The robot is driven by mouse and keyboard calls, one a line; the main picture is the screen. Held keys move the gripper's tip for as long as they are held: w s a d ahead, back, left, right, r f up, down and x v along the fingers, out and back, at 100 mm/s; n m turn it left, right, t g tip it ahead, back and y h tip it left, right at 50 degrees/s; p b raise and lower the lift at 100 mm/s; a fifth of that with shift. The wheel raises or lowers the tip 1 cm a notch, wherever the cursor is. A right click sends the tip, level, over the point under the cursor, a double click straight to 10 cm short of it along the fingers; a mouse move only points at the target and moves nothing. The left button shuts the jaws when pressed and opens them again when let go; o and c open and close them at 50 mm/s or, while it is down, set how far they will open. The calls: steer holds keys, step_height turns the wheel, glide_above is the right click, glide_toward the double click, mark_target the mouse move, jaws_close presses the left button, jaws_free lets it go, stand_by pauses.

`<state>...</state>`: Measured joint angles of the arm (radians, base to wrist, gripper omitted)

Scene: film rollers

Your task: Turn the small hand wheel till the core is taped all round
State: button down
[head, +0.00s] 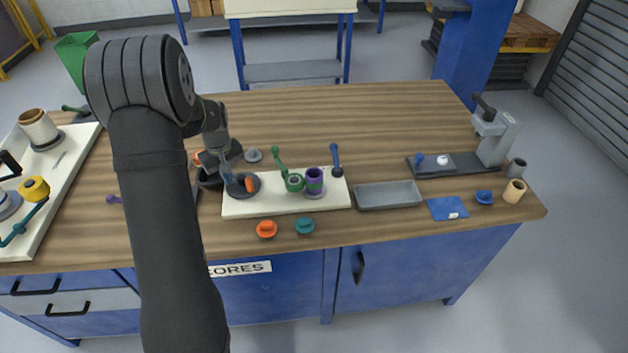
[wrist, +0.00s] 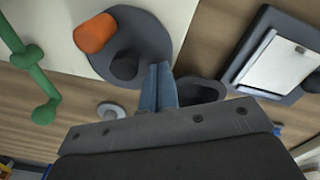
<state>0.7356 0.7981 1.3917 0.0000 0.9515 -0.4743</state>
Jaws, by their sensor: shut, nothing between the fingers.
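The small hand wheel (head: 240,191) is a dark grey disc at the left end of a white board, with an upright orange knob (head: 249,184) near its rim. The wrist view shows the wheel (wrist: 152,38), its dark hub (wrist: 125,66) and the orange knob (wrist: 95,33). My gripper (head: 228,177) has blue fingers, shut and empty, at the wheel's edge beside the hub and apart from the knob. The fingers also show in the wrist view (wrist: 160,72); whether they touch the wheel is unclear. A purple core (head: 314,188) with a greenish band stands upright right of a green roller (head: 294,183).
A green lever (head: 278,158) and a blue lever (head: 336,157) rise from the board (head: 270,207). Orange (head: 266,229) and teal (head: 304,226) caps lie in front. A grey tray (head: 388,195) stands right. Open table lies behind.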

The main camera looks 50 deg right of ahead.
steer(key=shift+d, duration=0.25)
steer(key=shift+d, duration=0.1)
stand_by(0.3)
steer(key=shift+d, duration=0.1)
steer(key=shift+d, duration=0.2)
steer(key=c, duration=2.1)
jaws_free()
steer(key=o, duration=1.7)
steer(key=shift+r, duration=0.1)
